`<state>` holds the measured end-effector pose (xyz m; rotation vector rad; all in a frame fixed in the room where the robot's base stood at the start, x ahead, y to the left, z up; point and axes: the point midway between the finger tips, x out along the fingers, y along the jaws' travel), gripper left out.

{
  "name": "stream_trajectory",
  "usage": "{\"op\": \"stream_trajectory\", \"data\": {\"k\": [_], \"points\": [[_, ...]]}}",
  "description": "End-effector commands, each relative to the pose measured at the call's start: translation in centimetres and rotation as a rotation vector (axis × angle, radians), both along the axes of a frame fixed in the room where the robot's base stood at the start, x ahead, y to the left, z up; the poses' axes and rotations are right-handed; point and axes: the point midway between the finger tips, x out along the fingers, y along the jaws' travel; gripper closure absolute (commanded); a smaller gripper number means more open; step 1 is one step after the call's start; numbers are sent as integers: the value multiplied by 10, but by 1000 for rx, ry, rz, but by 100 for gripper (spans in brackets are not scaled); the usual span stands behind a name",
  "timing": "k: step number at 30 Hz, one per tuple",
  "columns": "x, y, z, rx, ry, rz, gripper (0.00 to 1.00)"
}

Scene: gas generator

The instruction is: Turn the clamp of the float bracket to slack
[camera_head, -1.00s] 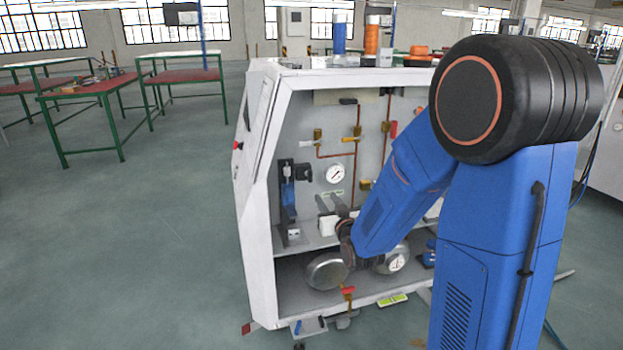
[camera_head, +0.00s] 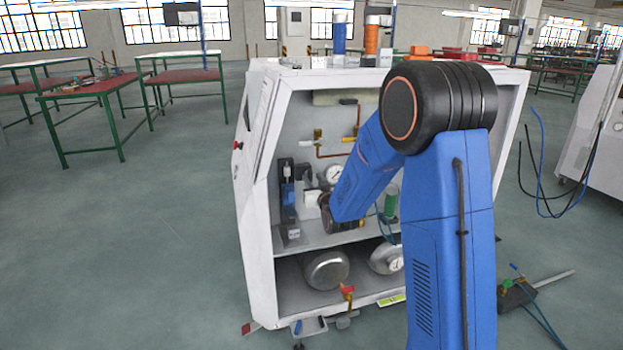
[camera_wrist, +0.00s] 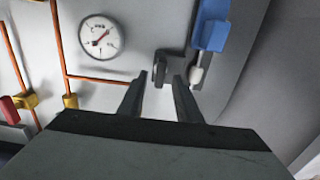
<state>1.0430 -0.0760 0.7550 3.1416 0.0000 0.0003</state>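In the wrist view, a small dark part (camera_wrist: 160,66), probably the clamp of the float bracket, stands on the grey panel just beyond my fingertips. My gripper (camera_wrist: 160,80) is open, with its two dark fingers apart and the dark part showing in line with the gap; I cannot tell whether they touch it. A blue block with a white tip (camera_wrist: 212,28) is to its right. In the head view, a blue and black upright unit (camera_head: 288,195) stands at the left inside the cabinet. My gripper (camera_head: 308,185) is just right of it, partly covering that area.
A round gauge (camera_wrist: 99,36) and copper pipes (camera_wrist: 62,45) are on the panel at left in the wrist view. In the head view, metal tanks (camera_head: 326,270) lie on the lower shelf below my wrist. The cabinet's left wall (camera_head: 258,215) is close to the unit.

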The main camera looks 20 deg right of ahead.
Motion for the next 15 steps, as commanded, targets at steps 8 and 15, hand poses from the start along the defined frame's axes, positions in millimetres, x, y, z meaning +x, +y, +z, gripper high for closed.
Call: {"op": "stream_trajectory", "data": {"k": [8, 15], "points": [[22, 0, 0, 0, 0, 0, 69], [23, 0, 0, 0, 0, 0, 69]]}}
